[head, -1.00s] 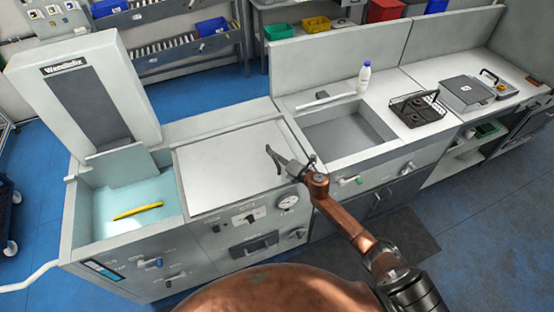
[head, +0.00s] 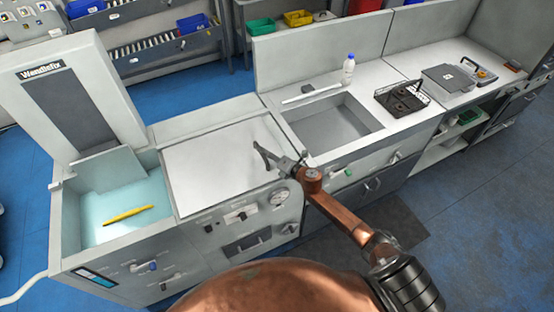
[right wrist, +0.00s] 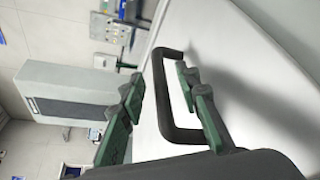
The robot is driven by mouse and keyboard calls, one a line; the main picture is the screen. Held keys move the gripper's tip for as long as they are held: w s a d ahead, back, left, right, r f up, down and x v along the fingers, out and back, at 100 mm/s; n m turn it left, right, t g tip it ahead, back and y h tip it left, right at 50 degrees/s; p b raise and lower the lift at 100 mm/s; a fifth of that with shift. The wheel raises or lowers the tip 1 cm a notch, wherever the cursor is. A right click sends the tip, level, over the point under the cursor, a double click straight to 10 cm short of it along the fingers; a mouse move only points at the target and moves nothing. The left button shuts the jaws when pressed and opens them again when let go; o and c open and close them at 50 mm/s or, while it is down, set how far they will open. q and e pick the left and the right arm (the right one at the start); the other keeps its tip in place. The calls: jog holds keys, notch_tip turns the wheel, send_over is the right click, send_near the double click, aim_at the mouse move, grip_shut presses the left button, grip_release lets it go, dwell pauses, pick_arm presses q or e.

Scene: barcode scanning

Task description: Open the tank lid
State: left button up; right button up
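The closed flat white tank lid (head: 215,165) covers the middle of the grey machine. In the right wrist view, a white surface (right wrist: 250,100) carries a dark U-shaped handle (right wrist: 166,95). My right gripper (head: 280,157) is over the right front part of the lid in the head view. Its green-padded fingers show in the right wrist view (right wrist: 160,95), spread apart, with part of the handle in the gap between them. The right finger overlaps the handle in the picture; I cannot tell whether they touch. My left gripper is not in view.
Left of the lid, an open tank (head: 85,230) holds a yellow object (head: 127,215), with a tall raised Wandlefix cover (head: 60,95) behind it. To the right are a sink (head: 335,125), a white bottle (head: 348,68) and a black basket (head: 402,98). Gauges and knobs line the front.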

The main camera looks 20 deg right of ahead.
jog(key=v, duration=1)
jog(key=shift+s+a+r, duration=0.2)
jog(key=shift+s+r, duration=0.05)
jog(key=shift+r, duration=0.05)
